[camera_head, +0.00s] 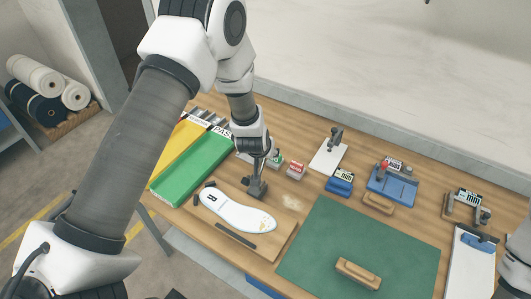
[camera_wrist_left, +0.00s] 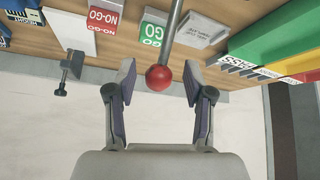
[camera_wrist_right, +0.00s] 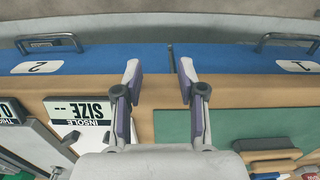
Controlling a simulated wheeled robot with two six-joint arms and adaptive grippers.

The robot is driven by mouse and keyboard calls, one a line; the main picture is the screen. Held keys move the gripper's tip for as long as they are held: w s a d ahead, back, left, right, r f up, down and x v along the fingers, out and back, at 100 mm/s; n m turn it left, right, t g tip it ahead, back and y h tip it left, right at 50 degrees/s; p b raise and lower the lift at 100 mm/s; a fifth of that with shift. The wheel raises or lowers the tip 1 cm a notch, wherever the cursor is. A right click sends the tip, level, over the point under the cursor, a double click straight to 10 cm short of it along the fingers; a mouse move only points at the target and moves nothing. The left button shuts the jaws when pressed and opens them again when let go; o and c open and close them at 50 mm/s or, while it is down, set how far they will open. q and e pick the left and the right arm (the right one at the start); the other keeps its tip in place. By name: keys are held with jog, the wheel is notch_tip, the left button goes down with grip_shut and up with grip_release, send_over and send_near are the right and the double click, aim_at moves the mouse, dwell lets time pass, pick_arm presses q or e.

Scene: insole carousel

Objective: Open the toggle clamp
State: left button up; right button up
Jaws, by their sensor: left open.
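The toggle clamp (camera_head: 257,188) is a small dark fixture at the back edge of a wooden board, beside a white insole (camera_head: 235,212) marked R. Its rod-like handle ends in a red ball knob (camera_wrist_left: 159,77) in the left wrist view. My left gripper (camera_wrist_left: 157,68) is open, with one finger on each side of the knob and a gap on both sides. In the head view my left gripper (camera_head: 262,160) is directly above the clamp and hides the knob. My right gripper (camera_wrist_right: 158,72) is open and empty above the table's front edge.
Green GO (camera_wrist_left: 152,32) and red NO-GO (camera_wrist_left: 103,19) blocks stand close behind the clamp. Green and yellow bins (camera_head: 180,172) are to the left. A green mat (camera_head: 350,235) with a wooden-handled tool (camera_head: 358,273) lies to the right. Blue numbered drawers (camera_wrist_right: 100,60) are below the right gripper.

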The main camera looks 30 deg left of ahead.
pick_arm(q)
jog(key=v, duration=1.1)
jog(key=shift+r, duration=0.1)
jog(key=shift+s, duration=0.15)
